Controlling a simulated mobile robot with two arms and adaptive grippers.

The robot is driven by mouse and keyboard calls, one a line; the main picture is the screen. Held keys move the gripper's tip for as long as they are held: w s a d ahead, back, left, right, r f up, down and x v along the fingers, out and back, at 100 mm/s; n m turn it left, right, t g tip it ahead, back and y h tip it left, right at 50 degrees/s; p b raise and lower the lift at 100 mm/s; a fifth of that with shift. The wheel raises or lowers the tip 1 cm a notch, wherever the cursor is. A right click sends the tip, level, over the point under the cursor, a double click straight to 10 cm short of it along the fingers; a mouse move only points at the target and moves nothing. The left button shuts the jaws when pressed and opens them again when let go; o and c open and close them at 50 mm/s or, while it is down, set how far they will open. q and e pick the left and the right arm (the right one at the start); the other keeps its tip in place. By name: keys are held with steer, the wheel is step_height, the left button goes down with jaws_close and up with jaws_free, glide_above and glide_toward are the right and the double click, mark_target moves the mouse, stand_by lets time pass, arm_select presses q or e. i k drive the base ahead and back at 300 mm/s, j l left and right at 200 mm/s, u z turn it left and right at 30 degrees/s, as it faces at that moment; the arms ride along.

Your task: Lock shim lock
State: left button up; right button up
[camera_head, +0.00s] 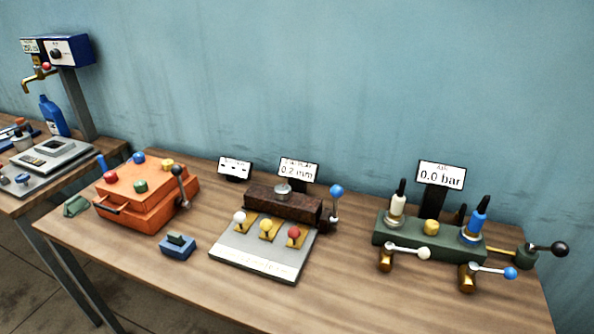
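The shim station stands at the middle of the wooden table. Its dark brown block (283,203) has a silver round knob (283,189) on top. A lever with a blue ball (336,191) stands upright at the block's right end. I cannot tell whether this lever is the shim lock. In front is a light grey plate (262,258) with three brass pieces bearing a white ball (239,217), a yellow ball (266,225) and a red ball (294,232). A display (298,170) behind reads 0.2 mm. Neither of my grippers is in view.
An orange box (140,215) with coloured knobs and a black-ball lever (177,170) stands left. A blue block (178,248) lies in front of it. A green manifold (410,239) with valve levers stands right, below a 0.0 bar display (442,176). The front table area is clear.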

mark_target(337, 191)
steer(key=k+l+u, duration=0.1)
steer(key=k+l, duration=0.2)
steer(key=k, duration=0.15)
steer(key=k+l, duration=0.25)
steer(key=k, duration=0.25)
steer(key=u, duration=0.05)
